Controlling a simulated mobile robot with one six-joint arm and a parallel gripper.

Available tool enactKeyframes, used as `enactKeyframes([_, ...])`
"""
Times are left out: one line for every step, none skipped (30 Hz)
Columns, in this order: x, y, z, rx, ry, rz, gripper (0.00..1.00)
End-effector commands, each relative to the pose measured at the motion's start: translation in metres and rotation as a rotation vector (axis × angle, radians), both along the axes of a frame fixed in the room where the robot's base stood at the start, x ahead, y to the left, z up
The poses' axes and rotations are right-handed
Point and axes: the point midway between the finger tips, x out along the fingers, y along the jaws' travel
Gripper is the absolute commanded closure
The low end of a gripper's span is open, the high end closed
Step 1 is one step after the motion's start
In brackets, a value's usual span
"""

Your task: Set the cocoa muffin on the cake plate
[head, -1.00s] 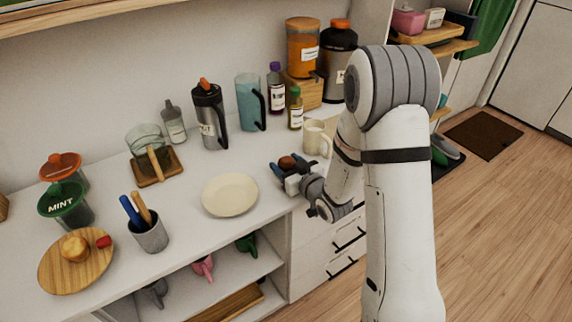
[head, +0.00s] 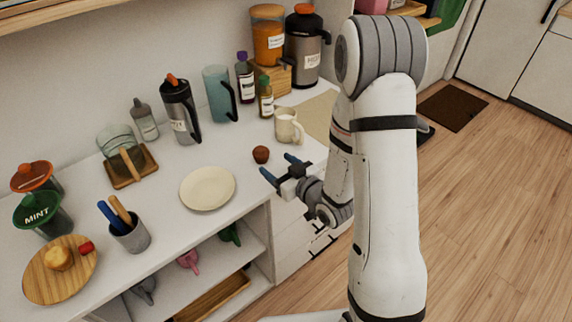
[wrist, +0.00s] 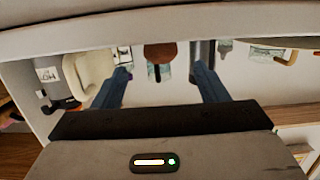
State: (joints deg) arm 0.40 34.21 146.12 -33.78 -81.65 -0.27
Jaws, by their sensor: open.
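The cocoa muffin (head: 261,154), small and dark brown, stands on the white counter between the cream plate and the mug. It also shows in the wrist view (wrist: 160,52), beyond the fingers and roughly centred between them. The cake plate (head: 207,188) is a round, empty, cream plate to the left of the muffin. My gripper (head: 278,166) is at the counter's front edge, its blue fingers apart and pointing towards the muffin. In the wrist view nothing is held between the fingers (wrist: 163,78).
A cream mug (head: 288,126) stands behind and right of the muffin. Jugs and bottles line the back. A utensil cup (head: 130,234) and a wooden board (head: 34,280) with a pastry and a red piece are at left. Counter between muffin and plate is clear.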

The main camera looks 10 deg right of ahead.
Motion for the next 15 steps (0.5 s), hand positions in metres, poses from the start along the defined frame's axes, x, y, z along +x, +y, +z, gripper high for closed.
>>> enactKeyframes([-0.006,-0.004,0.008,0.000,0.006,-0.003,0.33])
enactKeyframes([-0.005,-0.003,0.008,0.000,0.005,0.001,0.33])
enactKeyframes([-0.005,-0.004,0.008,-0.001,0.005,0.002,0.33])
enactKeyframes([-0.006,-0.005,0.008,-0.002,0.005,0.003,0.33])
enactKeyframes([-0.007,-0.005,0.008,-0.002,0.005,0.003,0.33])
enactKeyframes([-0.008,-0.006,0.008,-0.002,0.006,0.003,0.33])
enactKeyframes([-0.008,-0.007,0.008,-0.003,0.005,0.003,0.33])
enactKeyframes([-0.009,-0.008,0.008,-0.003,0.005,0.003,0.33])
enactKeyframes([-0.010,-0.009,0.008,-0.003,0.006,0.004,0.33])
enactKeyframes([-0.011,-0.009,0.008,-0.003,0.005,0.004,0.33])
enactKeyframes([-0.013,-0.010,0.009,-0.004,0.005,0.005,0.33])
enactKeyframes([-0.014,-0.010,0.009,-0.003,0.006,0.006,0.33])
enactKeyframes([-0.015,-0.011,0.009,-0.003,0.006,0.006,0.33])
enactKeyframes([-0.016,-0.012,0.009,-0.003,0.005,0.005,0.33])
enactKeyframes([-0.018,-0.013,0.009,-0.004,0.005,0.005,0.33])
